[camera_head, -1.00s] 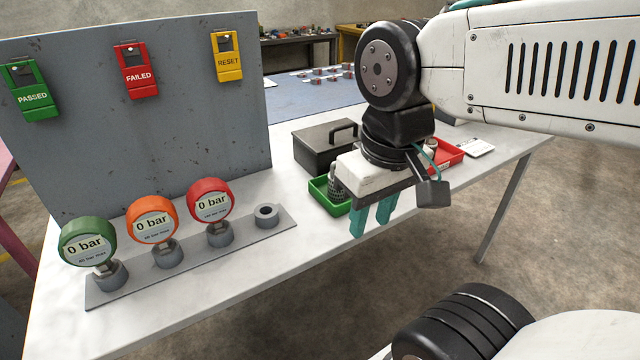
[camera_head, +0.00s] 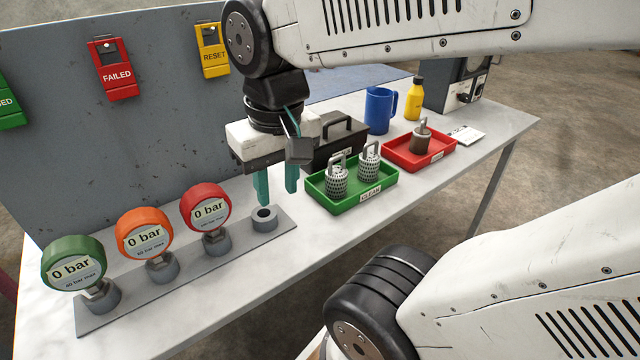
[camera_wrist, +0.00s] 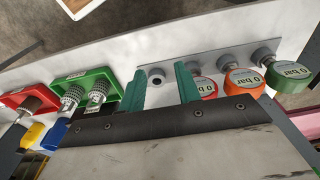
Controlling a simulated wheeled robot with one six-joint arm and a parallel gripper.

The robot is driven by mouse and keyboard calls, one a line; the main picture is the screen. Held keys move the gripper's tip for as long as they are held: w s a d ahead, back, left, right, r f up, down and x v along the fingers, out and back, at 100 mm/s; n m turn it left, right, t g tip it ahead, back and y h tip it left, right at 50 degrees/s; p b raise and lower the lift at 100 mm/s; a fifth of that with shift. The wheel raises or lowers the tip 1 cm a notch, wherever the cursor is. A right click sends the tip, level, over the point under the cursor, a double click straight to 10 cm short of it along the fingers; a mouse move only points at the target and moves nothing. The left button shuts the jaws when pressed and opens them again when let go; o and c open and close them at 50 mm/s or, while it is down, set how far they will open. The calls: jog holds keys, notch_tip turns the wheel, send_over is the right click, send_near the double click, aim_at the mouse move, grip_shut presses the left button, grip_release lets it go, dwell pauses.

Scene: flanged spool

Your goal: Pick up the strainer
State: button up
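Two grey perforated strainers with loop handles, one on the left (camera_head: 337,181) and one on the right (camera_head: 368,166), stand upright in a green tray (camera_head: 345,206) labelled CLEAN. They also show in the wrist view, left (camera_wrist: 71,98) and right (camera_wrist: 97,97). A brown, dirty-looking strainer (camera_head: 420,139) stands in a red tray (camera_head: 405,162). My gripper (camera_head: 278,196) has two teal fingers, apart and pointing down with nothing between them. It is left of the green tray, above or near the empty round socket (camera_head: 264,219); the wrist view shows the socket (camera_wrist: 157,82) between the fingers (camera_wrist: 160,72).
The grey strip (camera_head: 190,262) also holds a green gauge (camera_head: 73,263), an orange gauge (camera_head: 144,234) and a red gauge (camera_head: 207,207). Behind the trays are a black toolbox (camera_head: 340,140), a blue mug (camera_head: 380,110) and a yellow bottle (camera_head: 414,98). An upright grey panel (camera_head: 140,130) stands at left.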

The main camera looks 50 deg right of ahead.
jog(key=w+d+m, duration=0.6)
jog(key=d, duration=0.1)
jog(key=m+g, duration=0.1)
jog(key=m, duration=1.1)
send_over(337, 158)
jog(key=f, duration=0.6)
jog(key=shift+w+d+f, duration=0.3)
jog(key=shift+w+d, duration=0.05)
jog(key=f, duration=0.6)
jog(key=shift+s+a+f, duration=0.1)
jog(key=shift+s+f, duration=0.1)
jog(key=shift+f, duration=0.5)
grip_shut()
